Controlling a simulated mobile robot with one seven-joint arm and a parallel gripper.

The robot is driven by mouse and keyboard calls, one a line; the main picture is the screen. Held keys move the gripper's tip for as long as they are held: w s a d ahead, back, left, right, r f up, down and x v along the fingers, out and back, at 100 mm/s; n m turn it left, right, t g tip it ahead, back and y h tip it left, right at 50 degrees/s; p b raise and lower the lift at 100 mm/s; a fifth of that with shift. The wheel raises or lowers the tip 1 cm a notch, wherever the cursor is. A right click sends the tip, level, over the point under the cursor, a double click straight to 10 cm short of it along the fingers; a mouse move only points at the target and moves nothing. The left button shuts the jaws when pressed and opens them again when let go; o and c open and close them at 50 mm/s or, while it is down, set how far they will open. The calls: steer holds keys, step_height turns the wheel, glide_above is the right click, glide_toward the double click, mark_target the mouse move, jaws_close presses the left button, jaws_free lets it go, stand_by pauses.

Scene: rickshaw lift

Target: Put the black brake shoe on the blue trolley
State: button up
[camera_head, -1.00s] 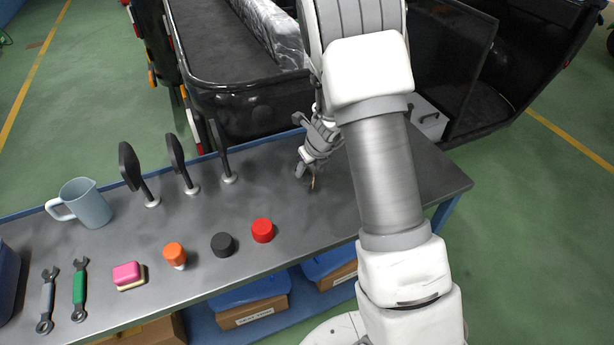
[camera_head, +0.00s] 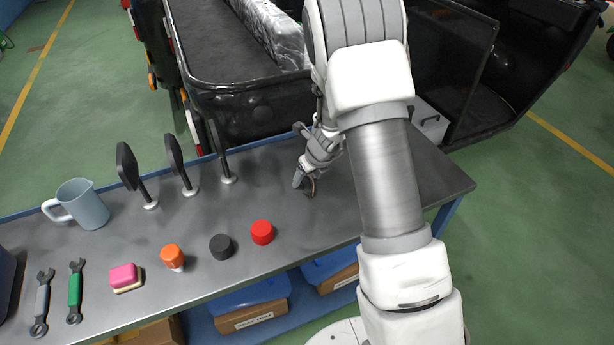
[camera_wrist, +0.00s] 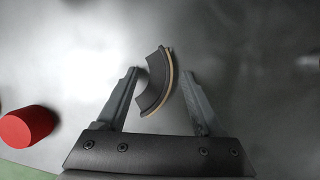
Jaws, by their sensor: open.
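The black brake shoe (camera_wrist: 155,86), a curved piece with a tan lining along its outer edge, lies on the grey bench top. In the wrist view it sits between the fingertips of my gripper (camera_wrist: 161,74), which is open. Gaps show between the shoe and the fingers, wider on the right. In the head view my gripper (camera_head: 304,184) is low over the bench and partly hides the brake shoe (camera_head: 312,188). No separate blue trolley can be made out; the bench itself has a blue frame.
The grey bench (camera_head: 265,190) holds a red cap (camera_head: 262,232), a black cap (camera_head: 221,246), an orange-topped bottle (camera_head: 172,256), a pink sponge (camera_head: 124,277), wrenches, mirrors and a jug (camera_head: 82,204). A black rickshaw body (camera_head: 245,105) stands behind. The bench right of my gripper looks clear.

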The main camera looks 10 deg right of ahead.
steer(key=s+a+r+n+y+p, duration=0.1)
steer(key=s+r+n, duration=0.35)
steer(key=r, duration=0.45)
steer(key=s+a+r+n+p, duration=0.15)
steer(key=s+r+n, duration=0.3)
steer(key=r, duration=0.45)
steer(key=s+a+r+n+y+p, duration=0.15)
steer(key=s+r+n, duration=0.3)
steer(key=r, duration=0.45)
steer(key=s+d+r+n+h, duration=0.2)
steer(key=s+r+n, duration=0.1)
steer(key=s+n, duration=0.5)
steer(key=s+d+r+n+t+h, duration=0.1)
steer(key=s+r+n, duration=0.3)
steer(key=s+n, duration=0.4)
steer(key=shift+d+r+n+h, duration=0.2)
steer(key=shift+d+n+h, duration=0.3)
steer(key=shift+n, duration=0.55)
steer(key=shift+s+a+r+p, duration=0.1)
steer(key=shift+p, duration=0.2)
steer(key=shift+r, duration=0.25)
